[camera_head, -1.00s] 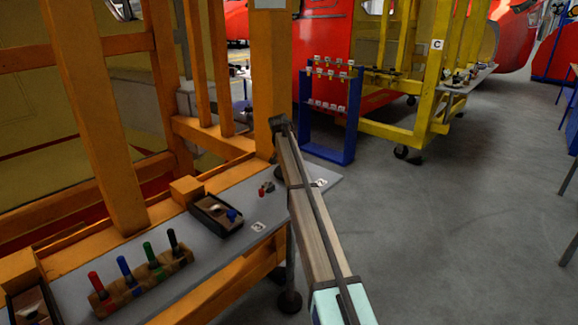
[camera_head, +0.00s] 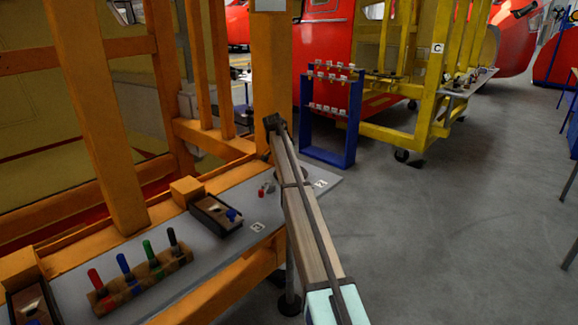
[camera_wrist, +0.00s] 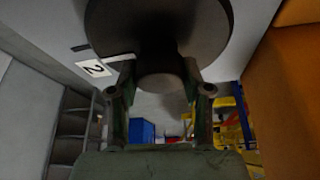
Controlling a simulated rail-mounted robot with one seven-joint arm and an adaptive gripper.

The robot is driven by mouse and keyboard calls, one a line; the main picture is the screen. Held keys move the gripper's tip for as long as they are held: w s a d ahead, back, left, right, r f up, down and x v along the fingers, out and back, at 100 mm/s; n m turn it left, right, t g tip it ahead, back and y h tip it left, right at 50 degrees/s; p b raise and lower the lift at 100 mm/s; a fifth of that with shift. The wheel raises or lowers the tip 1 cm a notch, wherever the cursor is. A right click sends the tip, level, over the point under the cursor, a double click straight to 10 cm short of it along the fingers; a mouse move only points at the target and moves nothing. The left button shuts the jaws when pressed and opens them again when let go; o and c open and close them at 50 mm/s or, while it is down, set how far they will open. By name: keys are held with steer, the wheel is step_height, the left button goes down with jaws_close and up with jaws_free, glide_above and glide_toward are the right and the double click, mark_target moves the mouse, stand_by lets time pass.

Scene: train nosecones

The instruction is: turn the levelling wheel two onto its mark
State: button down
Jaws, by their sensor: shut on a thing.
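The levelling wheel two (camera_wrist: 205,25) is a large dark round disc at the top of the wrist view, with a short round hub or knob below it. My gripper (camera_wrist: 160,98) is shut on the wheel's knob, one finger on each side. A white label "2" (camera_wrist: 93,68) lies on the grey surface left of the wheel, with a pale strip and a dark strip close by.
The grey shelf (camera_head: 75,290) on the orange frame (camera_head: 120,180) carries coloured pegs in a block (camera_head: 140,280), a dark box with a blue knob (camera_head: 216,215) and small red pieces. An orange post rises beside my arm.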

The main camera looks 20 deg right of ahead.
steer(key=c, duration=0.5)
jaws_free()
steer(key=shift+r, duration=0.1)
steer(key=v, duration=1.1)
steer(key=shift+r, duration=0.4)
steer(key=shift+a, duration=0.1)
